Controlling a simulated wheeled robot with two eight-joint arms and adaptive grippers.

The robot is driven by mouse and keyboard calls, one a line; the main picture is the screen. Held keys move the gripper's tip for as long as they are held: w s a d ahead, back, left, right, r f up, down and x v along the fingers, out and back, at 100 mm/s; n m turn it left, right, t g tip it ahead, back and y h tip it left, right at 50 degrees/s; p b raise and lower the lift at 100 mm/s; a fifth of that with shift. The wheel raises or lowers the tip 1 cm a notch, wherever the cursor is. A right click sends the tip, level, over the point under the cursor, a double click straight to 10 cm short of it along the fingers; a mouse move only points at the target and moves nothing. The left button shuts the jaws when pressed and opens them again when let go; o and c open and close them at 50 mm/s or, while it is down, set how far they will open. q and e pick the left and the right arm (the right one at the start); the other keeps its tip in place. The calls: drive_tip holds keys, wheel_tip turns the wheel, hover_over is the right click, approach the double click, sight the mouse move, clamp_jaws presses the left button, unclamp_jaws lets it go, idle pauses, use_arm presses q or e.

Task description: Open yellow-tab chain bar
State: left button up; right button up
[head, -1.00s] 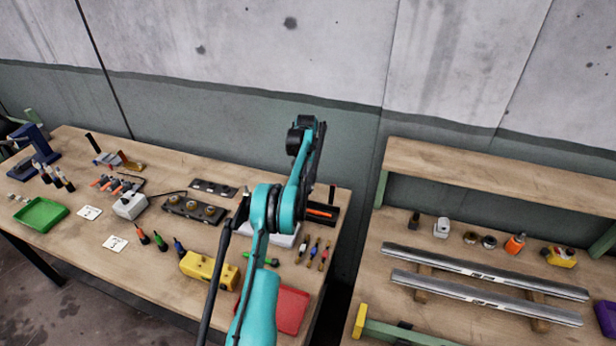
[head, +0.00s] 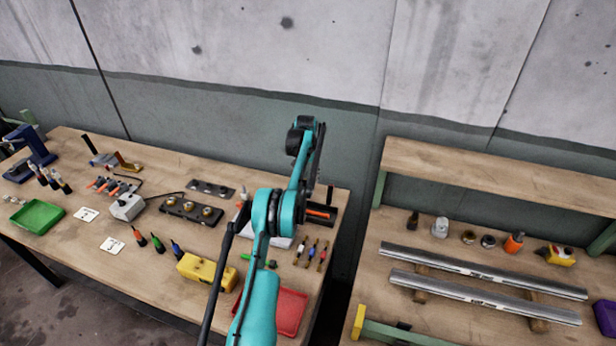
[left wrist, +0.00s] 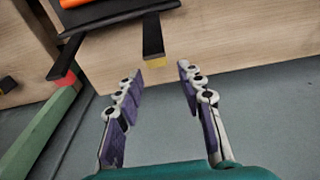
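In the left wrist view, a black bar with a yellow tab (left wrist: 153,45) at its end lies against a wooden surface. A second black bar with a red tab (left wrist: 66,66) is at the left, by a green beam. My left gripper (left wrist: 162,85) is open and empty. Its purple-padded fingers point towards the yellow tab, which appears between and just beyond the fingertips. I cannot tell the exact gap. In the head view my teal left arm reaches over the right end of the left bench, and its fingers are hidden. My right gripper is not in view.
A black tray with an orange piece (head: 318,213) sits at the left bench's right end. A yellow block (head: 206,272) and a red tray (head: 290,310) are by my arm. The right bench holds two silver rails (head: 480,270). A narrow gap separates the benches.

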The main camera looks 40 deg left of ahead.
use_arm(q)
wheel_tip(320, 180, up, 12)
drive_tip(key=s, duration=0.1)
drive_tip(key=shift+s+d, duration=0.2)
drive_tip(key=shift+s, duration=0.1)
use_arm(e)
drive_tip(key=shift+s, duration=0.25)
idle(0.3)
